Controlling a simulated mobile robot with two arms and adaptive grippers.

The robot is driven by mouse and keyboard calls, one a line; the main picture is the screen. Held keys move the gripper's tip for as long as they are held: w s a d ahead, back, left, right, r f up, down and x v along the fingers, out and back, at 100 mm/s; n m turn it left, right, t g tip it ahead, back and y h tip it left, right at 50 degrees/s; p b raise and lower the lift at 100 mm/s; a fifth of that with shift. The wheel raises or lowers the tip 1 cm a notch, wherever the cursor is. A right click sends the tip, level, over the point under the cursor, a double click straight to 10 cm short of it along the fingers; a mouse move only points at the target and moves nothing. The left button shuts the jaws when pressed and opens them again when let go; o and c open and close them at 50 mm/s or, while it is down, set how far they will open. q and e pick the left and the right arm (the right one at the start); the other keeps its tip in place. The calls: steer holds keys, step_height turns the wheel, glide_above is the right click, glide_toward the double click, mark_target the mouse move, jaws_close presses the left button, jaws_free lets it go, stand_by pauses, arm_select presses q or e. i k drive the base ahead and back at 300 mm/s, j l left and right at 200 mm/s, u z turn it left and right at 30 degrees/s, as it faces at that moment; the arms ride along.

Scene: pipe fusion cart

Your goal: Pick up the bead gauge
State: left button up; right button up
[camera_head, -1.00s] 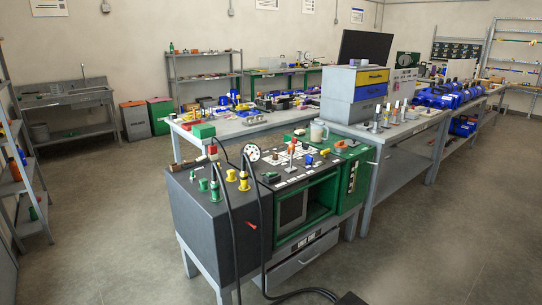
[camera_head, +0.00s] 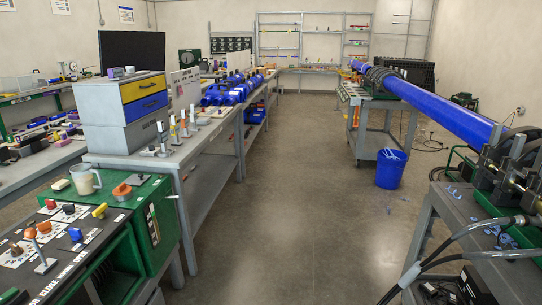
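I cannot pick out the bead gauge for certain in this view. Small items lie on the dark cart top (camera_head: 95,231) at the lower left, among them a yellow piece (camera_head: 100,210), a blue piece (camera_head: 76,235) and an orange-topped upright piece (camera_head: 32,236). Beside them, on the green cabinet (camera_head: 150,215), are a clear cup (camera_head: 84,179) and an orange round piece (camera_head: 122,191). Neither of my grippers can be made out in the view.
A grey workbench (camera_head: 190,150) with blue and yellow drawers (camera_head: 142,90) runs along the left. A long blue pipe (camera_head: 440,107) reaches to a machine on a cart (camera_head: 452,215) at the right. A blue bucket (camera_head: 390,168) stands on the floor. The middle aisle is clear.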

mark_target(193, 114)
steer(key=i+z, duration=0.2)
steer(key=i, duration=1.6)
steer(key=i+u, duration=0.25)
steer(key=i, duration=0.2)
steer(key=i+u, duration=0.25)
steer(key=i, duration=0.25)
steer(key=i+l+u, duration=0.2)
steer(key=i, duration=0.25)
steer(key=i+l+u, duration=0.25)
steer(key=i, duration=0.2)
steer(key=j, duration=0.1)
